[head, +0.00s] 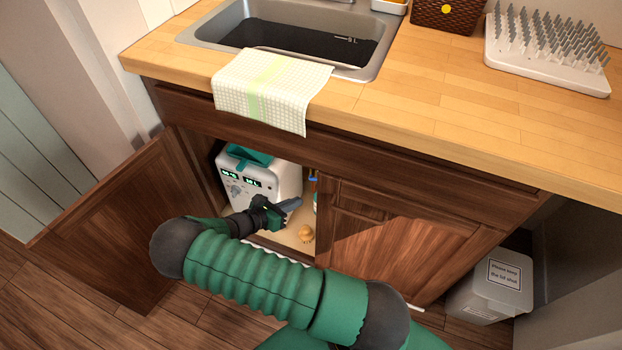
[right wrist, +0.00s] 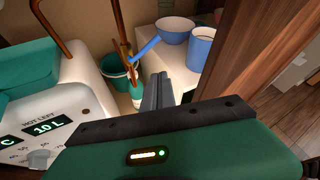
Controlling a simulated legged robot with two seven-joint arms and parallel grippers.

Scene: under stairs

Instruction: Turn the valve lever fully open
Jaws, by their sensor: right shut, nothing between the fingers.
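The blue valve lever (right wrist: 146,47) sits on a copper pipe (right wrist: 123,40) in the right wrist view, slanting up and right, away from the pipe's line. In the head view a small bit of blue lever (head: 313,179) shows at the cabinet opening's right side. My right gripper (head: 295,204) is inside the open cabinet, in front of the white heater box and below the lever. Its fingers (right wrist: 157,78) are shut and empty, and look apart from the lever. My left gripper is not in view.
The white heater box (head: 284,180) stands left of the pipe. A green bucket (right wrist: 114,78), a bottle (right wrist: 136,92), a blue bowl (right wrist: 174,31) and a blue mug (right wrist: 205,48) are near the pipe. The left cabinet door (head: 125,225) stands open; the right door (head: 390,240) bounds the opening.

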